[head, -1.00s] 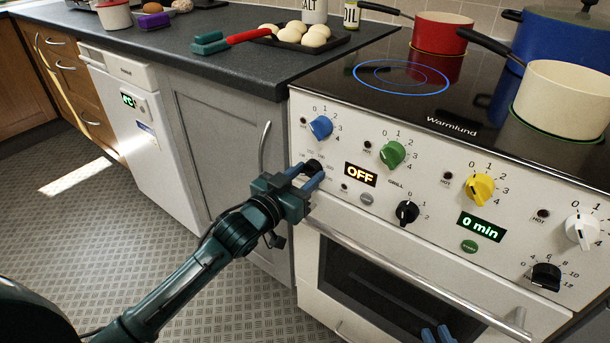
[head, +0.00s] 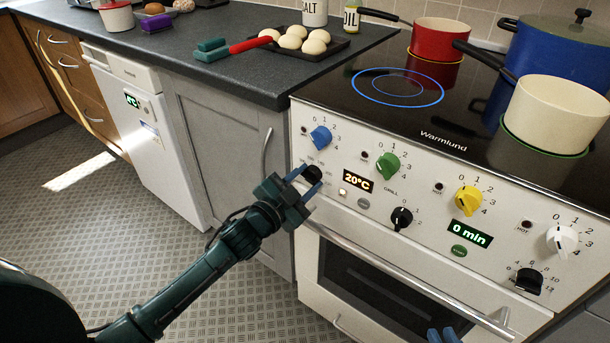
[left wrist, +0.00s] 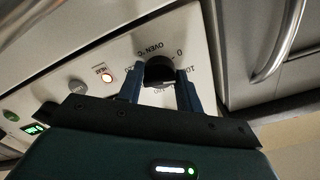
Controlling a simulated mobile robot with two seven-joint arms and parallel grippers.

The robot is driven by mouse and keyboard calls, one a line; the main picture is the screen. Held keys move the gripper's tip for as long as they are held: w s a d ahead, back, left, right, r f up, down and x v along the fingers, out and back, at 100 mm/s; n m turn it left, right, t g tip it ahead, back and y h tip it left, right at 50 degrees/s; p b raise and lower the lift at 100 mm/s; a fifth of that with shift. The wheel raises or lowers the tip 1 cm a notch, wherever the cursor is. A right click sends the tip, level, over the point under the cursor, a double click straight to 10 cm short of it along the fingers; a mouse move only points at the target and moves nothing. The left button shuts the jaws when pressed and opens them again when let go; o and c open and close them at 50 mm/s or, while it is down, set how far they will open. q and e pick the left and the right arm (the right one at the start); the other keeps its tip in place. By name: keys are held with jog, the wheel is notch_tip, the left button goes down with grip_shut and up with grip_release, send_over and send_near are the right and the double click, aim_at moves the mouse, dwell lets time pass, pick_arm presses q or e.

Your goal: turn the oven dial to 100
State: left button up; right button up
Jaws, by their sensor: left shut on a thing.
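The black oven dial (head: 313,173) is at the left end of the white oven panel; it also shows in the left wrist view (left wrist: 160,71), under the label "OVEN °C". My left gripper (head: 307,180) is shut on this dial, with one blue finger on each side of it. The fingers and the dial hide part of the scale. The oven display (head: 357,181) reads 20°C, and a small lamp (left wrist: 106,77) beside it is lit. My right gripper (head: 443,336) shows only its blue fingertips at the bottom edge, in front of the oven door.
A blue knob (head: 320,136) sits just above the dial, with green, yellow, white and black knobs to the right. The oven door handle (head: 400,275) runs below the panel. Pots stand on the hob; a cabinet handle (head: 266,152) is left of the dial.

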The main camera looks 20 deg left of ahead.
pick_arm(q)
jog(key=shift+m, duration=0.8)
pick_arm(e)
jog(key=shift+s+d+r, duration=0.1)
jog(key=shift+d+r, duration=0.05)
jog(key=shift+r, duration=0.25)
pick_arm(q)
jog(key=shift+p, duration=0.3)
pick_arm(e)
jog(key=shift+s+d, duration=0.1)
pick_arm(q)
jog(key=o, duration=1)
pick_arm(e)
jog(key=shift+r, duration=0.1)
pick_arm(q)
jog(key=shift+s, duration=0.1)
jog(key=shift+p+v, duration=0.65)
jog(key=shift+v, duration=5.85)
pick_arm(e)
jog(key=shift+s+d+r+m, duration=0.2)
jog(key=shift+r+m, duration=0.3)
jog(key=shift+r, duration=0.15)
